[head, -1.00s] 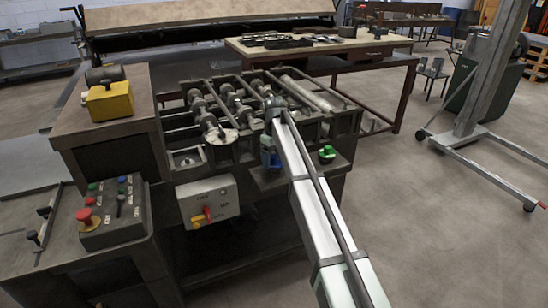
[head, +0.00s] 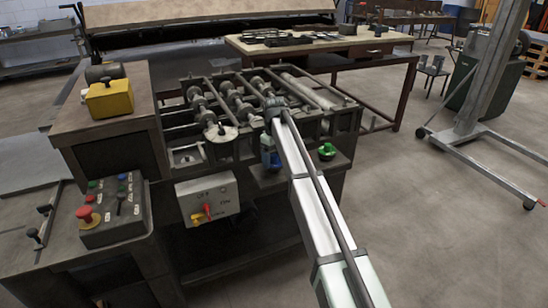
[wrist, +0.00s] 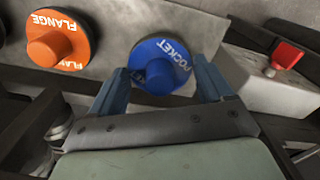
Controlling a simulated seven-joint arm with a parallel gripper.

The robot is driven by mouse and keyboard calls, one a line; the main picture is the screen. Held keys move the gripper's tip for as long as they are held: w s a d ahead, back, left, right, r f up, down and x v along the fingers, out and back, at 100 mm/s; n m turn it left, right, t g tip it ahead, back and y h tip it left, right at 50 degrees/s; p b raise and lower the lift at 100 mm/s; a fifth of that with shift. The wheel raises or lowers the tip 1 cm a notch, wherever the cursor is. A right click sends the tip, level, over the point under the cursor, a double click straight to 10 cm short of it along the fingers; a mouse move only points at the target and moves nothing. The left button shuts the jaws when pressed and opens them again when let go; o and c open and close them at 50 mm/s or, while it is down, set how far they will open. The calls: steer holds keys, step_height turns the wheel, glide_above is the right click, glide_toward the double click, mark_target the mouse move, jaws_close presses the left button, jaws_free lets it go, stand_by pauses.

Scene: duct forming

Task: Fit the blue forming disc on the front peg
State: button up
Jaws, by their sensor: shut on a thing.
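The blue forming disc (wrist: 170,58), marked POCKET, is between the two fingers of my gripper (wrist: 160,80) in the wrist view. The fingers are shut on it, one at each side, and its round blue knob points toward the camera. In the head view my gripper (head: 270,155) hangs below the end of my white arm, over the ledge at the machine's front. Its blue fingers and the disc cannot be told apart there. I cannot make out the front peg in either view.
An orange disc (wrist: 62,42) marked FLANGE is left of the blue disc in the wrist view. A green knobbed piece (head: 327,151) sits on the ledge. A switch box (head: 207,200) hangs on the machine front. The roller frame (head: 240,110) rises behind the ledge.

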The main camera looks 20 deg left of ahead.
steer(key=shift+f, duration=0.6)
stand_by(0.3)
steer(key=o, duration=1.3)
steer(key=shift+r, duration=0.15)
steer(key=shift+r, duration=4.4)
